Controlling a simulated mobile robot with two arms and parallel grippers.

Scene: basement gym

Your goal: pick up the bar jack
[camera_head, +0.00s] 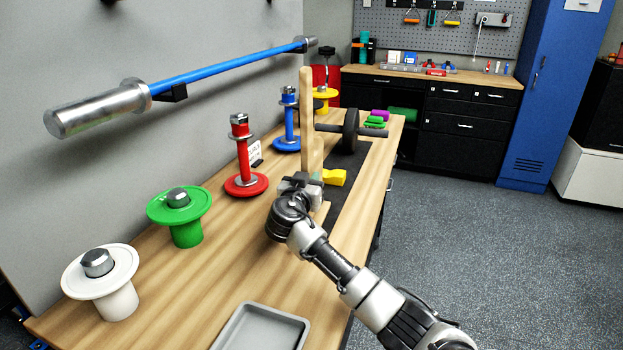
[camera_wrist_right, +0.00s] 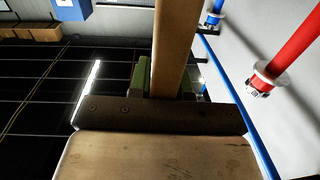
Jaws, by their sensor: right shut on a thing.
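The bar jack (camera_head: 306,112) is a light wooden tool with a long upright bar. It stands upright over the workbench in the head view. My right gripper (camera_head: 304,184) is shut on its lower part. In the right wrist view the wooden bar (camera_wrist_right: 174,45) runs upward from a dark strip with screws, with a broad wooden face below. Its lower end is partly hidden behind my gripper in the head view, so I cannot tell whether it touches the bench. My left gripper is not in view.
The wooden workbench (camera_head: 232,262) carries white (camera_head: 100,280), green (camera_head: 181,215), red (camera_head: 243,160) and blue (camera_head: 288,120) stands along the wall. A grey tray (camera_head: 262,328) is at the front. A yellow block (camera_head: 334,177) and an ab wheel (camera_head: 350,130) are beyond my gripper. A blue-shafted barbell (camera_head: 225,66) hangs above.

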